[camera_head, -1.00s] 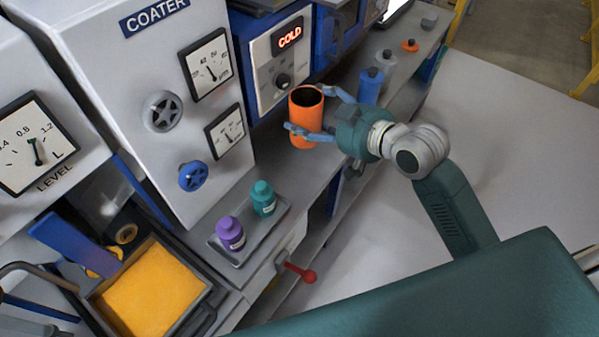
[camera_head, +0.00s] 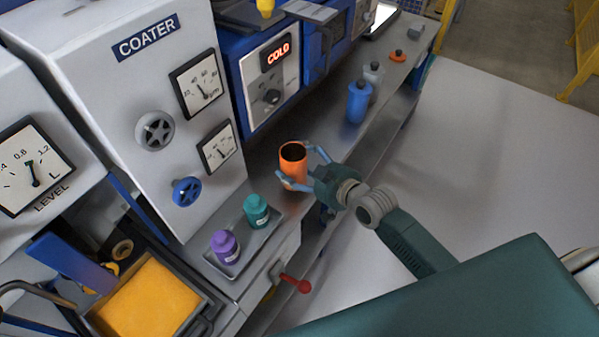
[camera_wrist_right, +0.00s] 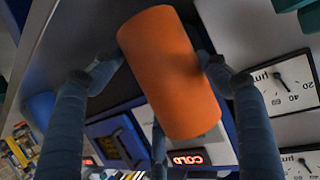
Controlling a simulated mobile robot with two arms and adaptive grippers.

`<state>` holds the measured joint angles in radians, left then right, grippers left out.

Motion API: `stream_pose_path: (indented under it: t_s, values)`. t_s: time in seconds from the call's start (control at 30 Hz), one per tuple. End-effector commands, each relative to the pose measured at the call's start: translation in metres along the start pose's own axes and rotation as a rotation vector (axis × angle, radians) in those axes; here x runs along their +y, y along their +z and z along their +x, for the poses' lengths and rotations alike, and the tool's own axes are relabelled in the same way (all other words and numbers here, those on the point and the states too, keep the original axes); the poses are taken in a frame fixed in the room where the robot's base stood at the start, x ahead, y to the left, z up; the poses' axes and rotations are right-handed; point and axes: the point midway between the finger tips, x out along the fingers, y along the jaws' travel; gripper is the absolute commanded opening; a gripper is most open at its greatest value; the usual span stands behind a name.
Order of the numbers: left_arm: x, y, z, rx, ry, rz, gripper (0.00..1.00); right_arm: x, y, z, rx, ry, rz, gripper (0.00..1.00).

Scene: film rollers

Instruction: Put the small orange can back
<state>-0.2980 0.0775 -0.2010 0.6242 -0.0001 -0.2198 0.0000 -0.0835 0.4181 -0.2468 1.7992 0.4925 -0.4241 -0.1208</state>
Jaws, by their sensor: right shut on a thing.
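The small orange can (camera_head: 293,168) is an open-topped cylinder with a dark inside. It is upright at the bench, in front of the coater and the panel reading COLD. My right gripper (camera_head: 303,167) is shut around its sides. In the right wrist view the orange can (camera_wrist_right: 172,75) sits between the blue fingers of the gripper (camera_wrist_right: 165,72). I cannot tell whether its base touches the bench top. My left gripper is not in view.
A tray (camera_head: 237,268) with a purple bottle (camera_head: 225,246) and a teal bottle (camera_head: 257,211) lies left of the can. A blue bottle (camera_head: 358,101) and a grey bottle (camera_head: 373,75) stand further right. A red-knobbed lever (camera_head: 295,284) sticks out below. Bench between can and blue bottle is clear.

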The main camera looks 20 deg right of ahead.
Motion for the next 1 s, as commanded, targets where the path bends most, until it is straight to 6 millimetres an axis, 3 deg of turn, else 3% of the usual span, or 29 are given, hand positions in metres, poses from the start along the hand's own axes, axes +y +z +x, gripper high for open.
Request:
stream_pose_path:
  t_s: [0.27, 0.67, 0.7, 0.77, 1.0]
  values:
    - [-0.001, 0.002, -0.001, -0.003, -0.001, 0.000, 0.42, 0.001, 0.032, 0.013, -0.001, 0.001, -0.001, 0.32]
    - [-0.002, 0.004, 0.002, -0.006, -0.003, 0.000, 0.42, 0.000, 0.038, 0.015, 0.000, 0.001, -0.001, 0.32]
    - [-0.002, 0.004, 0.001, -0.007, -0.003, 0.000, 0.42, 0.000, 0.037, 0.015, -0.001, 0.001, -0.001, 0.82]
    - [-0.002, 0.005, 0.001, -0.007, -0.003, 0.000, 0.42, 0.000, 0.037, 0.015, -0.001, 0.001, -0.001, 0.93]
    - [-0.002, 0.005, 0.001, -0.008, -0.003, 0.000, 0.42, 0.000, 0.037, 0.015, -0.002, 0.001, 0.000, 0.93]
